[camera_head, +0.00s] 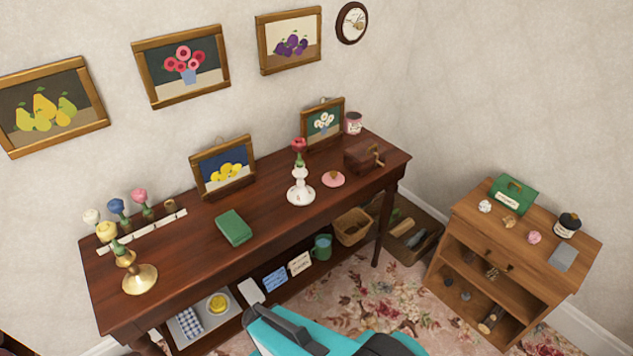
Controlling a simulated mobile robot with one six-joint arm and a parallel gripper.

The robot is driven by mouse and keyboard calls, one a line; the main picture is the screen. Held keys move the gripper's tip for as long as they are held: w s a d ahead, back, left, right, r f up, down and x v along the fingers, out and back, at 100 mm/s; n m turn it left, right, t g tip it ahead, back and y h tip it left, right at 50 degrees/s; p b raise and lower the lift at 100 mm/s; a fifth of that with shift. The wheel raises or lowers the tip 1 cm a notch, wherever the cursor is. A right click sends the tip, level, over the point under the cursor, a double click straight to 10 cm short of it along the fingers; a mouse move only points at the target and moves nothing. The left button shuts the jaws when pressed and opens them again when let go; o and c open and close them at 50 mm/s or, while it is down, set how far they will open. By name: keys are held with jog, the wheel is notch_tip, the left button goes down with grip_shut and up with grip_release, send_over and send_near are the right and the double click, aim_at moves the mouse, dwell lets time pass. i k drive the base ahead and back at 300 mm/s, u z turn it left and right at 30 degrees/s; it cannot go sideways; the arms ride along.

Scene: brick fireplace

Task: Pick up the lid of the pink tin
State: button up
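A pink tin (353,122) with a pale label stands at the far right end of the dark wooden table, against the wall; its top is too small to make out clearly. A round pink lid (333,181) with a small brownish knob lies flat on the table, apart from the tin and just right of a white candlestick (301,191). Teal and black parts of my own body show at the bottom edge. My gripper's fingers cannot be seen.
A brown box (363,156) with a crank sits between lid and tin. A framed flower picture (322,122) leans behind them. A green book (233,227) and brass candlestick (139,278) stand further left. The table's front edge by the lid is clear. A wooden cabinet (470,222) stands right.

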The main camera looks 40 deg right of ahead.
aim_at(334, 179)
jog(key=u, duration=0.2)
jog(key=k, duration=0.2)
jog(key=u, duration=2.8)
jog(key=k, duration=1.55)
jog(key=z, duration=0.3)
